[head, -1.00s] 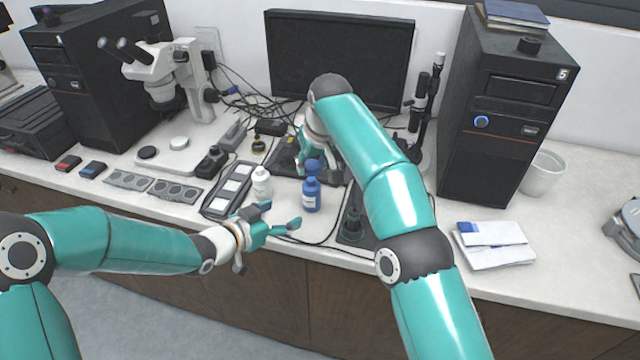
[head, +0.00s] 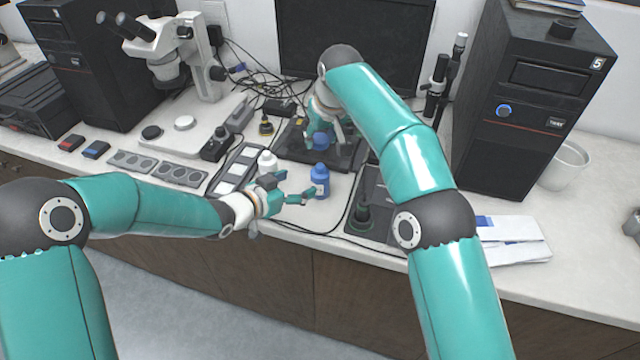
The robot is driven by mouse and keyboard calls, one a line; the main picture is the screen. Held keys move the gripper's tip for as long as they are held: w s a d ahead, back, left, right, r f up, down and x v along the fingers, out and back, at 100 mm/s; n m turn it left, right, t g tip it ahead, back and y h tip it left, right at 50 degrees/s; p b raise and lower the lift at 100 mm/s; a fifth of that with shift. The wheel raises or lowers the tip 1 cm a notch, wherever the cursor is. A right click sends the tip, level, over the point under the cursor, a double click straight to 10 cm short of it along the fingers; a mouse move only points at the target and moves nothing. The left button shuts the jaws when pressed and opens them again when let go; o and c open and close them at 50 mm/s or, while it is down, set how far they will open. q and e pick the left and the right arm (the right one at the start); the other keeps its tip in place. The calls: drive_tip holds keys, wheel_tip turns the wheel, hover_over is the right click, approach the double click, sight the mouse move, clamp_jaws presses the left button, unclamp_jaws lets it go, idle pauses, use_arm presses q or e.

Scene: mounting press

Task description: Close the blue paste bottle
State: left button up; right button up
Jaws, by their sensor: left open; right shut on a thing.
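The blue paste bottle (head: 321,182) stands upright on the counter near its front edge, with a pale label. My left gripper (head: 297,186) is open just to its left, with one fingertip close to the bottle's lower left side. I cannot tell whether they touch. My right gripper (head: 324,147) is shut on a small blue piece, which looks like the bottle's cap (head: 320,140). It appears above and behind the bottle, apart from it. The bottle's mouth is too small to make out.
A dark pad with a green-based stand (head: 362,212) is to the right. Cables run along the counter's front.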

sight(314, 176)
use_arm(q)
drive_tip(key=x, duration=0.9)
drive_tip(key=shift+w+d+f, duration=0.2)
drive_tip(key=shift+d, duration=0.05)
drive_tip(key=shift+c, duration=0.3)
clamp_jaws()
use_arm(e)
drive_tip(key=shift+s+f, duration=0.1)
drive_tip(key=shift+f, duration=2.35)
